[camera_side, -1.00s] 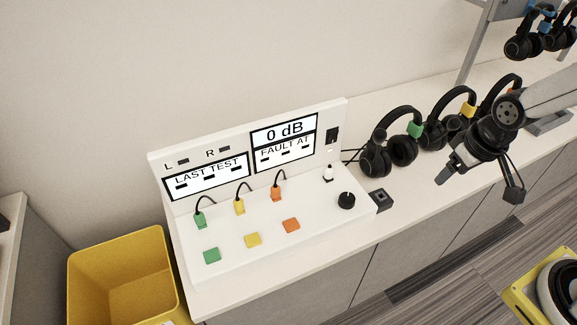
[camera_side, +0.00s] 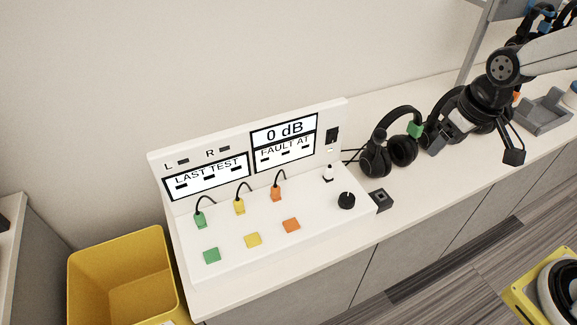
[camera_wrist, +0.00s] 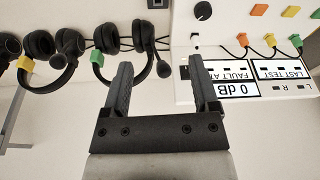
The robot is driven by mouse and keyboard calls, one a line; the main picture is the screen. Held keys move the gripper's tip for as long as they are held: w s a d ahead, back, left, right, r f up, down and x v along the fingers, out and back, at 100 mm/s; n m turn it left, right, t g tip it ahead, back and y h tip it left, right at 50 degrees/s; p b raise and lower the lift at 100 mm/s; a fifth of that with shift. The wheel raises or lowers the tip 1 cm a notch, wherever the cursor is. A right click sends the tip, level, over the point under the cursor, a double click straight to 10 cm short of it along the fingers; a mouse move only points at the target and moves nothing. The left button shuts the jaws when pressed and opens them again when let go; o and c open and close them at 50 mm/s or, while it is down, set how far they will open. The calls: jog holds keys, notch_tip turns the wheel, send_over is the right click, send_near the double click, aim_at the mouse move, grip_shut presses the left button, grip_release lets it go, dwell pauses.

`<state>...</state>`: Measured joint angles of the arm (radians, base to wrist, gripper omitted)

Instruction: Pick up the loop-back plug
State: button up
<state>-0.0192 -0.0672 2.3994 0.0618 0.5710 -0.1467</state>
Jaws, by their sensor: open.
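A small white plug-like piece with a dark tip (camera_side: 328,173) stands upright at the right end of the white test panel, and it also shows in the wrist view (camera_wrist: 195,39). It looks like the loop-back plug, but it is too small to be sure. My gripper (camera_side: 474,152) is open and empty, well to the right of it, in front of the headsets. In the wrist view my two fingers (camera_wrist: 160,66) are spread, with nothing between them.
The test panel (camera_side: 225,255) carries coloured plugs, buttons and a black knob (camera_side: 346,200). A black block (camera_side: 380,199) sits beside it. A headset with a green tag (camera_side: 385,140) stands between panel and gripper. A yellow bin (camera_side: 120,245) is at left.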

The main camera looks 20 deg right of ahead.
jog(key=w+a+n+y, duration=0.1)
jog(key=w+a+n, duration=0.35)
jog(key=w, duration=0.45)
jog(key=w+a+n+y, duration=0.25)
jog(key=w+a, duration=0.25)
jog(key=w, duration=0.4)
send_over(332, 167)
jog(key=s+d, duration=0.1)
jog(key=d, duration=0.1)
notch_tip(332, 167, down, 15)
jog(key=shift+s+a+r+n+h, duration=0.15)
jog(key=shift+a+n+h, duration=0.1)
jog(key=shift+n+h, duration=0.1)
jog(key=shift+x, duration=1.3)
jog(key=shift+a+f, duration=0.15)
jog(key=shift+f, duration=0.55)
jog(key=shift+a+f, duration=0.2)
jog(key=shift+f, duration=0.55)
jog(key=shift+w+x, duration=0.2)
jog(key=shift+x, duration=0.95)
jog(key=shift+r, duration=0.1)
